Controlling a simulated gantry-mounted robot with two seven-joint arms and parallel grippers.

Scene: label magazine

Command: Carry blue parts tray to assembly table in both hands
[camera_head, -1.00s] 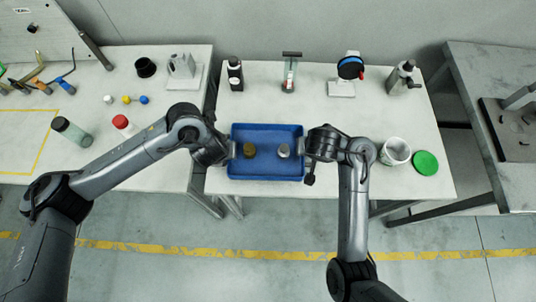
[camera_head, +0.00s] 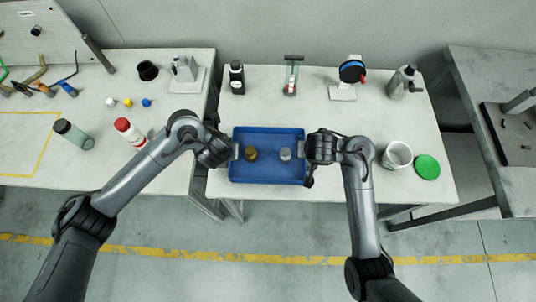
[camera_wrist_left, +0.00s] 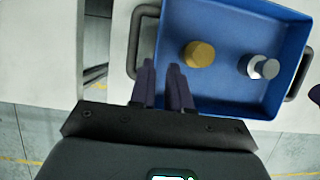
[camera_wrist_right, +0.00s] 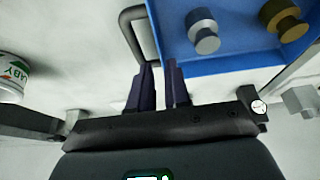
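The blue parts tray (camera_head: 268,178) lies flat on the middle table, holding a brass-coloured part (camera_head: 251,154) and a grey part (camera_head: 285,154). My left gripper (camera_head: 234,152) points down at the tray's left end. In the left wrist view its fingers (camera_wrist_left: 161,66) stand apart, beside the dark handle (camera_wrist_left: 134,45). My right gripper (camera_head: 306,156) points down at the tray's right end. In the right wrist view its fingers (camera_wrist_right: 158,65) also stand apart, close to the other handle (camera_wrist_right: 131,30). Nothing is clearly clamped; fingertip contact with the handles cannot be told.
A dark bottle (camera_head: 237,78), a blue-topped stand (camera_head: 352,75) and a grey bottle (camera_head: 403,82) stand behind the tray. A white tub (camera_head: 397,155) and green lid (camera_head: 428,167) are to the right. The left table (camera_head: 100,165) has a yellow-outlined area, with a gap before the middle table.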

